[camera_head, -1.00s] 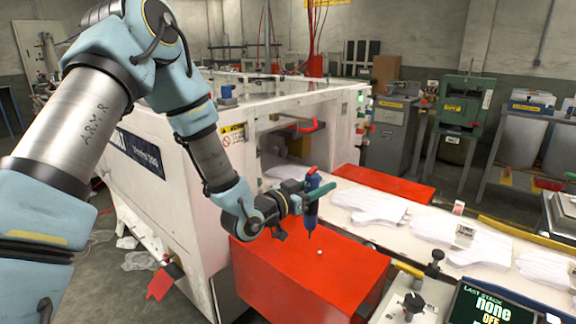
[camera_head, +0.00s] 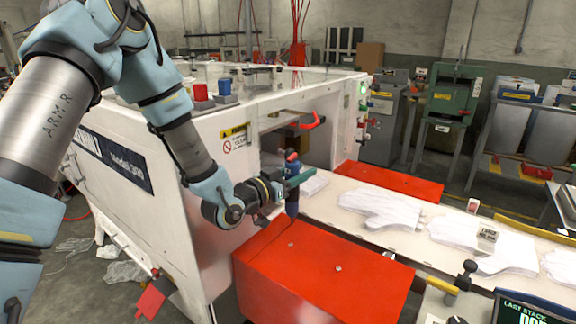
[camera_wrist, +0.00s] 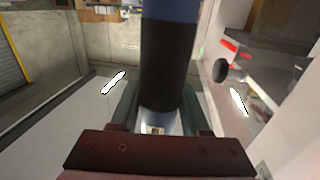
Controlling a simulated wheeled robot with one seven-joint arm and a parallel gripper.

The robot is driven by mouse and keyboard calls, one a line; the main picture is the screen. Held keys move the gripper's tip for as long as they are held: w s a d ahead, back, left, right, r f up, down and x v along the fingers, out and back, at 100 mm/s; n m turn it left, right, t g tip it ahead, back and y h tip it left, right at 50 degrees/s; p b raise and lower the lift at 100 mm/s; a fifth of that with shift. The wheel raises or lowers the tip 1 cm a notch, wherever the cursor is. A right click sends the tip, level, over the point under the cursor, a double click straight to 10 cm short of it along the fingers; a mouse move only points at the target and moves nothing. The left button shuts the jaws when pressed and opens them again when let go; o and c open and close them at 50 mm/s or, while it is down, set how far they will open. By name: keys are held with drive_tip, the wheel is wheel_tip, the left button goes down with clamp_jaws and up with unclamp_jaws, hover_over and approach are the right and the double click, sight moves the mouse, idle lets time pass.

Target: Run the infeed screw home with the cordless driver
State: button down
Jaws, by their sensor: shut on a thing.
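The cordless driver (camera_head: 292,203) is blue and black. It hangs upright, bit end down, from my gripper (camera_head: 297,178) beside the white machine. My gripper's green fingers are shut on the driver. In the wrist view the driver (camera_wrist: 168,65) fills the middle between the fingers (camera_wrist: 158,112). The bit end points down over the back left part of the red guard (camera_head: 310,285); I cannot tell whether it touches. A small pale screw head (camera_head: 338,268) shows on the guard top, in front and to the right of the driver, apart from it.
The white machine (camera_head: 215,240) stands close on the left, with an opening behind the driver. White gloves (camera_head: 385,208) lie on the belt to the right. A second red guard (camera_head: 390,183) lies beyond the belt. A display (camera_head: 525,312) stands at the lower right.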

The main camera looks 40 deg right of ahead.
drive_tip(key=shift+w, duration=0.15)
drive_tip(key=shift+a+f+b, duration=0.1)
drive_tip(key=shift+b, duration=0.35)
wheel_tip(320, 180, down, 6)
drive_tip(key=b, duration=0.6)
drive_tip(key=shift+f, duration=0.15)
drive_tip(key=shift+f+b, duration=0.4)
drive_tip(key=shift+b, duration=1.95)
idle(4.0)
